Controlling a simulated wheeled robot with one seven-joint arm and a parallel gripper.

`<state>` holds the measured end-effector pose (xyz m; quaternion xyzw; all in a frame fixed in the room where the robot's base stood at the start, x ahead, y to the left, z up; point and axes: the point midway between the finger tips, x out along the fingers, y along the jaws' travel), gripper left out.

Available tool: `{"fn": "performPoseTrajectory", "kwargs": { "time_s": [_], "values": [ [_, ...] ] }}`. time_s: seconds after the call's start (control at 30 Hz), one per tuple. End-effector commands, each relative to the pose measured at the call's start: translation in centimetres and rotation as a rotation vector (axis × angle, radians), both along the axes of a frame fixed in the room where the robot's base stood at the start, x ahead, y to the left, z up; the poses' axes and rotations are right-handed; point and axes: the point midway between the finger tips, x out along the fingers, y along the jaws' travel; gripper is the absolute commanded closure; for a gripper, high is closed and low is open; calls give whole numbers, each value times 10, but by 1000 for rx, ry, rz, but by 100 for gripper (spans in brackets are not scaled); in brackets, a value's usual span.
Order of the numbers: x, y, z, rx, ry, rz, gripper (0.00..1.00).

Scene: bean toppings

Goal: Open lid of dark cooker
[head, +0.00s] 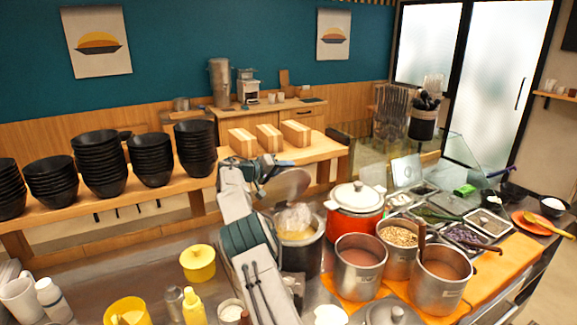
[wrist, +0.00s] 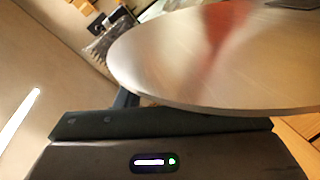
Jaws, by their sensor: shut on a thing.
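The dark cooker (head: 309,258) stands on the counter, partly hidden behind my arm in the head view. Its top is open, and pale yellowish contents and some steam show inside. My gripper (head: 274,172) is above and behind the cooker, shut on the round metal lid (head: 291,184). The lid is tilted and held apart from the cooker's rim. In the wrist view the lid (wrist: 215,62) fills the upper right as a shiny disc with a reddish reflection. The grip point on the lid is hidden there.
An orange-red pot with a white lid (head: 355,211) stands close to the right of the cooker. Steel pots (head: 359,279) stand in front of it. Black bowl stacks (head: 98,166) and wooden boxes (head: 269,139) line the wooden shelf behind. A yellow pot (head: 198,266) is left of my arm.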

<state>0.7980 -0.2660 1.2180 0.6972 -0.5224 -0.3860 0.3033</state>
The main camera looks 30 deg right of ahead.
Motion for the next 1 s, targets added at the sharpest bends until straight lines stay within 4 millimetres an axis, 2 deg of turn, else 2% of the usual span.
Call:
{"fn": "performPoseTrajectory", "kwargs": {
  "time_s": [0.7,0.73,0.8,1.0],
  "values": [
    [6,2,2,0,32,3,100],
    [6,2,2,0,32,3,63],
    [6,2,2,0,32,3,45],
    [5,-1,1,1,34,0,45]
  ]
}}
